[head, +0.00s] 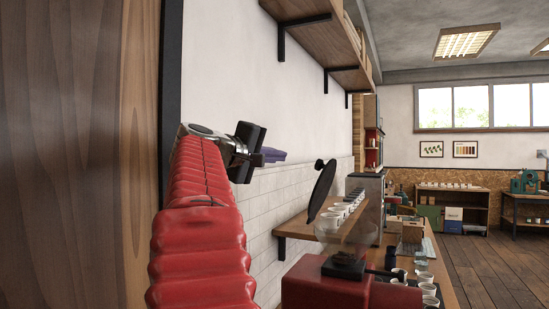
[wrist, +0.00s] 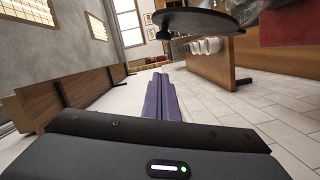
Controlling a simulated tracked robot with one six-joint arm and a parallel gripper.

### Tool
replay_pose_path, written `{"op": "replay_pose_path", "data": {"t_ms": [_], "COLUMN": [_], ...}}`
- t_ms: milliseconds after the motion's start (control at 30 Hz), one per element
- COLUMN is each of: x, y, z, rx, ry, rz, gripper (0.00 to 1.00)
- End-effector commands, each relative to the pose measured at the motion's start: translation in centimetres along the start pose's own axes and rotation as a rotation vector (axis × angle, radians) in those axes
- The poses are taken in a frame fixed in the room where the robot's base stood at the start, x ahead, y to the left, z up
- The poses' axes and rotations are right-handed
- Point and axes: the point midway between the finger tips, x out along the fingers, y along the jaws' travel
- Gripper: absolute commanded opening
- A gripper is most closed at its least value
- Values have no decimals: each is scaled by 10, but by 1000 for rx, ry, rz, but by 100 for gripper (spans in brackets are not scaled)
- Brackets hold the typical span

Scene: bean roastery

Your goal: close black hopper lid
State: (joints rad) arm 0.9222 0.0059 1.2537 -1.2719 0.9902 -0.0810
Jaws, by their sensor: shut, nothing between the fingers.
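The black hopper lid (head: 322,188) is a round disc, tilted steeply upright above the clear hopper (head: 343,266) of a red machine (head: 322,292). In the wrist view the lid (wrist: 198,20) shows at the top, beyond and right of the closed fingertips (wrist: 158,80). My red-sleeved arm covers part of the head view's left.
A wooden shelf (head: 300,226) with white cups (head: 335,214) runs along the wall behind the lid. Higher shelves (head: 312,22) hang above. A counter with more cups (head: 424,277) stretches away at the right. A wooden panel (head: 75,150) stands close at left.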

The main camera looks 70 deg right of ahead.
Motion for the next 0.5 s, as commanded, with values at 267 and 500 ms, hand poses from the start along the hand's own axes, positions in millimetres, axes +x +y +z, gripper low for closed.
{"op": "replay_pose_path", "data": {"t_ms": [267, 500], "x": [41, 66], "y": [-1, 0], "z": [0, 0], "rx": [-1, 0], "ry": [-2, -2], "rz": [0, 0], "gripper": [0, 0]}}
